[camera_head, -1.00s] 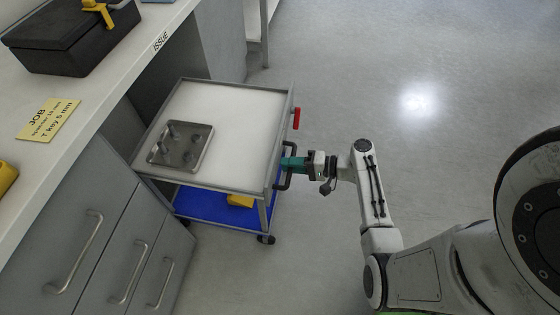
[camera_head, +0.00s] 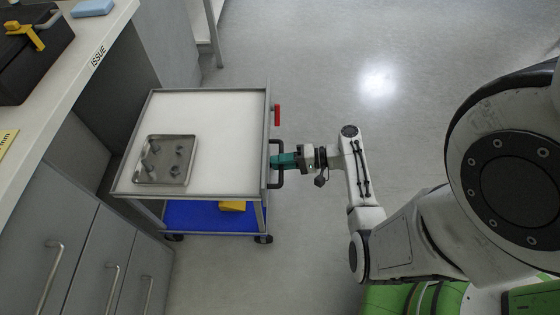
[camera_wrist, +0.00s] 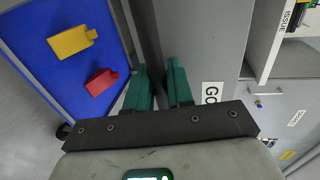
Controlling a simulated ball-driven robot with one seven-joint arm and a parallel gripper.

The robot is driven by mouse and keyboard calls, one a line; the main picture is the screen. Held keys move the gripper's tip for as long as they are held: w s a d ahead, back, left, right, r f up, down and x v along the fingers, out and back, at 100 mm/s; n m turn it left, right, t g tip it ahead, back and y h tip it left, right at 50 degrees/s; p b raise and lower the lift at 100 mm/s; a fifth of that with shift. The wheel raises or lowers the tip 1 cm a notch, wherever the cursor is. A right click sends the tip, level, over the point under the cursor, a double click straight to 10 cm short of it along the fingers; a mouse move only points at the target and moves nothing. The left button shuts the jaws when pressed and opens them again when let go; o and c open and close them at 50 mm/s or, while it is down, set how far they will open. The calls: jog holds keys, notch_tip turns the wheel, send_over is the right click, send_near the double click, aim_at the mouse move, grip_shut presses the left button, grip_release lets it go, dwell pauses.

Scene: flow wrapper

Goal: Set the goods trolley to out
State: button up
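The goods trolley (camera_head: 225,120) stands beside the counter, with a pale top and a blue lower shelf (camera_head: 185,217). Its dark handle (camera_head: 281,165) is on its right side. My gripper (camera_head: 284,161) is at this handle, from the right. In the wrist view the dark bar (camera_wrist: 147,35) runs between the green fingers of my gripper (camera_wrist: 159,88), which look closed on it. A red lever-like part (camera_head: 277,115) sits on the trolley's right edge, beyond the handle.
A metal tray (camera_head: 148,180) with several small parts lies on the trolley. A yellow block (camera_wrist: 72,41) and a red block (camera_wrist: 101,82) are on the blue shelf. The counter (camera_head: 75,65) marked ISSUE and grey drawers (camera_head: 45,235) border the left. Floor (camera_head: 330,70) on the right is clear.

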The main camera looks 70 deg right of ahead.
jog(key=o, duration=0.3)
jog(key=p+v, duration=0.1)
jog(key=v, duration=0.9)
jog(key=shift+s, duration=0.35)
